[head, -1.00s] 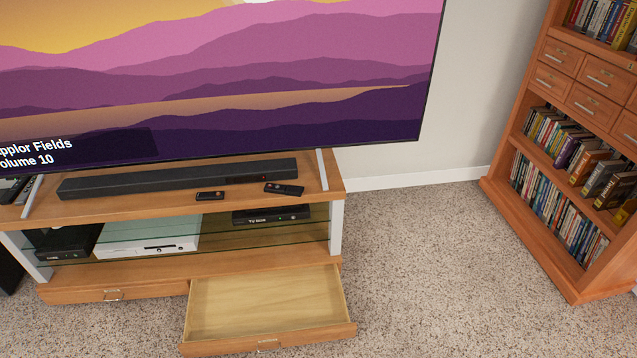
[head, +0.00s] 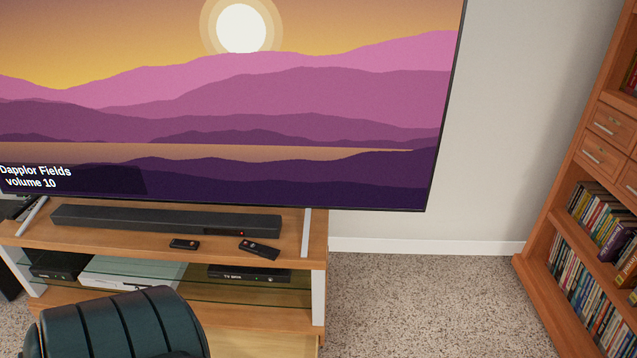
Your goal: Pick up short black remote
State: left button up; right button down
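The short black remote (head: 184,244) lies flat on the top of the wooden TV stand (head: 120,252), in front of the soundbar. A longer black remote (head: 259,250) lies to its right, at a slant and apart from it. Neither gripper shows in the head view.
A soundbar (head: 165,220) stands behind the remotes, under a large TV (head: 230,110). A TV box (head: 250,273) and a white device (head: 135,270) sit on the glass shelf below. A bookcase (head: 545,250) stands at the right, with free carpet between.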

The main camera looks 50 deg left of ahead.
aim_at(255, 249)
jog(key=i+l+z, duration=0.25)
jog(key=i, duration=0.5)
jog(key=i+j+u, duration=0.1)
jog(key=i+u, duration=0.35)
jog(key=i, duration=0.15)
jog(key=i+l+u, duration=0.1)
jog(key=i+u, duration=0.3)
jog(key=i, duration=0.15)
jog(key=i+u, duration=0.2)
jog(key=u, duration=0.2)
jog(key=i+u, duration=0.2)
jog(key=u, duration=0.2)
jog(key=i+u, duration=0.15)
jog(key=u, duration=0.25)
jog(key=i+l+u, duration=0.1)
jog(key=u, duration=0.3)
jog(key=i+j+u, duration=0.15)
jog(key=u, duration=0.25)
jog(key=i+u, duration=0.65)
jog(key=u, duration=0.15)
